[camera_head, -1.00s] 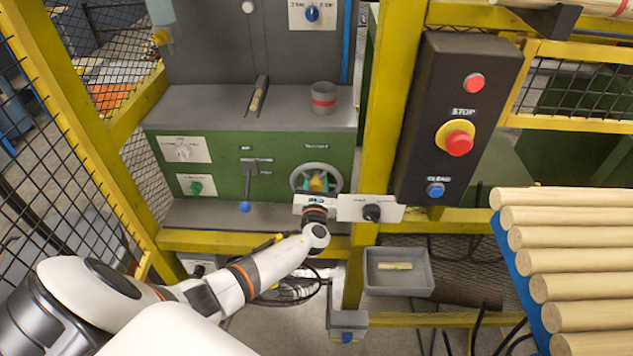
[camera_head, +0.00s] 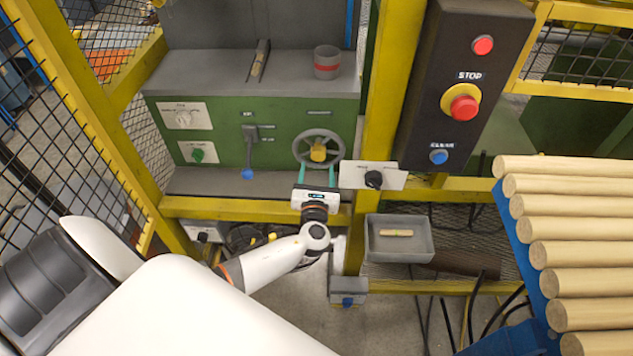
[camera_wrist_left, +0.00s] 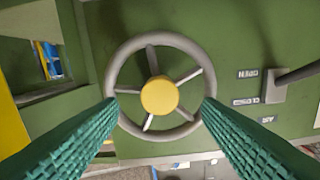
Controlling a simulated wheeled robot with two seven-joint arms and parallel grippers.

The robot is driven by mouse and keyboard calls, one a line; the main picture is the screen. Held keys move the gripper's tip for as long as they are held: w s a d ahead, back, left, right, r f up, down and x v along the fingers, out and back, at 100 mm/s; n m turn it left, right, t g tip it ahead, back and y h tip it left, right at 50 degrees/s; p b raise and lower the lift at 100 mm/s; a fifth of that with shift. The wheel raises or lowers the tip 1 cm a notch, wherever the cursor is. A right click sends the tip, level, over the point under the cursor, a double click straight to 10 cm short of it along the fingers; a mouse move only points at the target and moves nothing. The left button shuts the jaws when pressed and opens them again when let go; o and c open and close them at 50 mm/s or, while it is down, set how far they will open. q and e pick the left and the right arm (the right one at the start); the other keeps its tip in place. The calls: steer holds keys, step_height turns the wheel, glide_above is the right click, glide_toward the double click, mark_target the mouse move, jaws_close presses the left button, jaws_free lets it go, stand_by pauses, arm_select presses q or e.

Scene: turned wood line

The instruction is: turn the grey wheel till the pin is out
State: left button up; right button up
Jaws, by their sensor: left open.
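The grey wheel (camera_head: 337,136) with its yellow hub (camera_head: 318,153) is on the green machine front in the head view. In the left wrist view the wheel (camera_wrist_left: 157,40) faces the camera, with several spokes and the yellow hub (camera_wrist_left: 158,96) in the middle. My left gripper (camera_head: 317,170) is open just below and in front of the wheel. In the left wrist view its green ribbed fingers (camera_wrist_left: 158,112) stand on either side of the lower rim; I cannot tell if they touch it. I cannot make out the pin. My right gripper is not in view.
A lever with a blue knob (camera_head: 247,172) is left of the wheel. A plate with a black knob (camera_head: 373,179) sits close to the right, before a yellow post (camera_head: 378,100). The black STOP panel (camera_head: 460,60) is further right. A grey tray (camera_head: 398,255) hangs below.

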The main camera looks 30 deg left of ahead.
arm_select(q)
steer(key=shift+v, duration=1.65)
